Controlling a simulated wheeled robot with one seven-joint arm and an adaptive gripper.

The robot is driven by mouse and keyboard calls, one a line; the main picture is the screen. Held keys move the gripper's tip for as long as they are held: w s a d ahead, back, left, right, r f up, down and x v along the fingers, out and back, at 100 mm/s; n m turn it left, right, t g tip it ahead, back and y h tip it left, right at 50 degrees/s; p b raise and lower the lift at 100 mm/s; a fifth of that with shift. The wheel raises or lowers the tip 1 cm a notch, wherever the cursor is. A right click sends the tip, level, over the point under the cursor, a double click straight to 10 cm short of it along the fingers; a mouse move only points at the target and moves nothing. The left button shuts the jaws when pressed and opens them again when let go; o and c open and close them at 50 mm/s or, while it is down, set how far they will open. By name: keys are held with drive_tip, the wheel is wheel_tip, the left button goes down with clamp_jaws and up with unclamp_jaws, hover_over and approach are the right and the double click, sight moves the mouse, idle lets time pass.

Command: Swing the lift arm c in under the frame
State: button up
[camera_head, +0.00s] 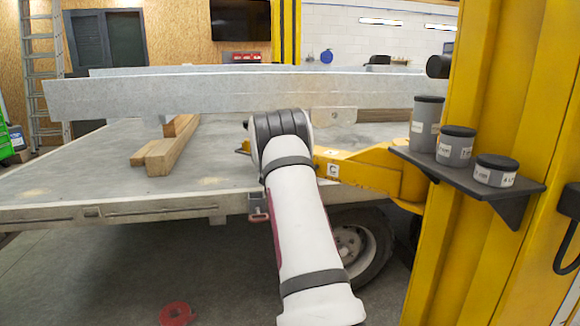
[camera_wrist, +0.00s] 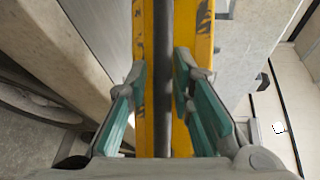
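The yellow lift arm c (camera_head: 370,172), marked with a C label, reaches left from the yellow post, below the long grey frame beam (camera_head: 190,95). My white arm covers part of it in the head view, and my gripper is hidden there. In the wrist view the yellow arm (camera_wrist: 203,45), with worn paint and a dark strip along its middle, runs between and behind the teal fingers of my gripper (camera_wrist: 161,78). The fingers are apart, one on each side of the dark strip. I see a gap between them and cannot tell whether they touch the arm.
A flat trailer bed (camera_head: 80,185) carries wooden blocks (camera_head: 172,150), with a wheel (camera_head: 358,245) below.

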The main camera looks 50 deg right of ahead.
drive_tip(key=shift+a+r, duration=0.1)
drive_tip(key=v, duration=1.1)
drive_tip(key=shift+s+a, duration=0.2)
drive_tip(key=shift+a, duration=0.15)
